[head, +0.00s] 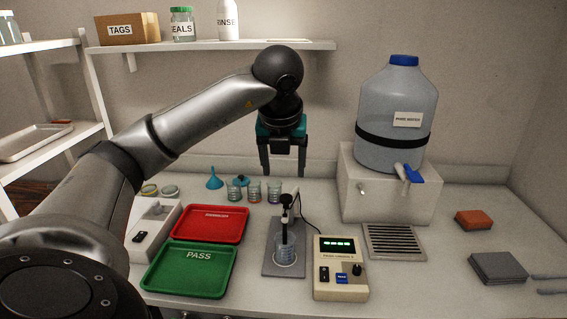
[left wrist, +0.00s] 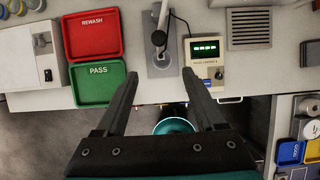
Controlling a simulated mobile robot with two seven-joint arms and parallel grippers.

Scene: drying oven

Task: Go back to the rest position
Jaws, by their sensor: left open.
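My left gripper (head: 282,170) is raised above the back of the bench in the head view. Its two dark fingers point down and stand apart with nothing between them. The left wrist view also shows the open fingers (left wrist: 160,85), with the bench and its front edge below. My left arm comes in from the left and crosses over the bench. My right gripper is in neither view.
On the bench are a red tray (head: 210,225), a green PASS tray (head: 187,270), a probe stand with a beaker (head: 286,250), a meter (head: 340,268) and a large water bottle (head: 397,110). A shelf (head: 215,46) runs behind my arm.

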